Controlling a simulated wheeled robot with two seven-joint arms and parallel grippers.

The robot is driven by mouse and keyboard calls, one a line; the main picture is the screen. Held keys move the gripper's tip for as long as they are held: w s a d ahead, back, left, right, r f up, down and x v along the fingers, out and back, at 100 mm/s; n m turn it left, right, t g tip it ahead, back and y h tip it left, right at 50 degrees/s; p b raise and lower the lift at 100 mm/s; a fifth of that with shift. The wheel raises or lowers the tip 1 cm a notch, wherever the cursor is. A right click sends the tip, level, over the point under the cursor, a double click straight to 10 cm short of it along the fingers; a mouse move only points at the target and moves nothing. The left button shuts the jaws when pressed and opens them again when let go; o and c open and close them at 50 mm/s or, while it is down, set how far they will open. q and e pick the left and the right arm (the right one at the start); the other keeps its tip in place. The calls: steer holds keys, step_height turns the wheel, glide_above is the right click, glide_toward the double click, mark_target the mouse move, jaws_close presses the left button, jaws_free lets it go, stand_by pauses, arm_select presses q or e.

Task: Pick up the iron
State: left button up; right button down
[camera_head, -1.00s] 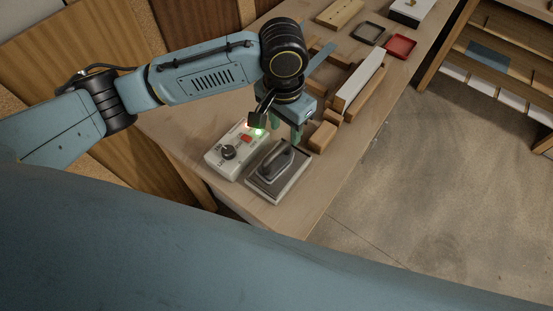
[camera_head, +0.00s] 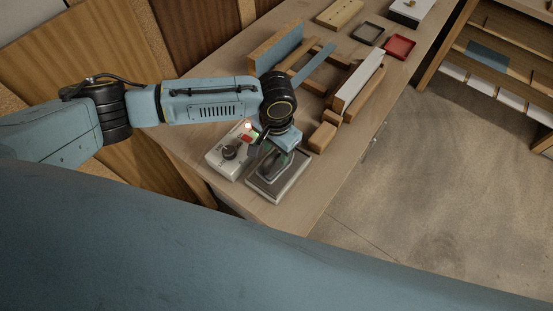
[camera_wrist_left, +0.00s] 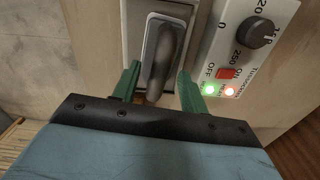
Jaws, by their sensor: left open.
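The iron (camera_head: 271,164), dark with a grey handle, sits on its dark rest plate (camera_head: 291,187) near the bench's front end. In the left wrist view the iron's handle (camera_wrist_left: 163,55) points toward me, between my two green fingers. My left gripper (camera_head: 275,152) is over the iron in the head view, partly hiding it. In the left wrist view my left gripper (camera_wrist_left: 157,85) is open, with one finger on each side of the handle and a gap showing beside each. My right gripper is not in view.
A white control box (camera_head: 226,156) with a knob, red switch and lit lamps stands just left of the iron. Wooden blocks (camera_head: 322,137) and a clamp-like frame with a white bar (camera_head: 360,80) lie behind. A red tray (camera_head: 399,46) is farther back.

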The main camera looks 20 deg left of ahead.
arm_select(q)
steer(key=shift+f, duration=0.9)
steer(key=shift+c, duration=0.2)
steer(key=shift+d+r, duration=0.1)
jaws_close()
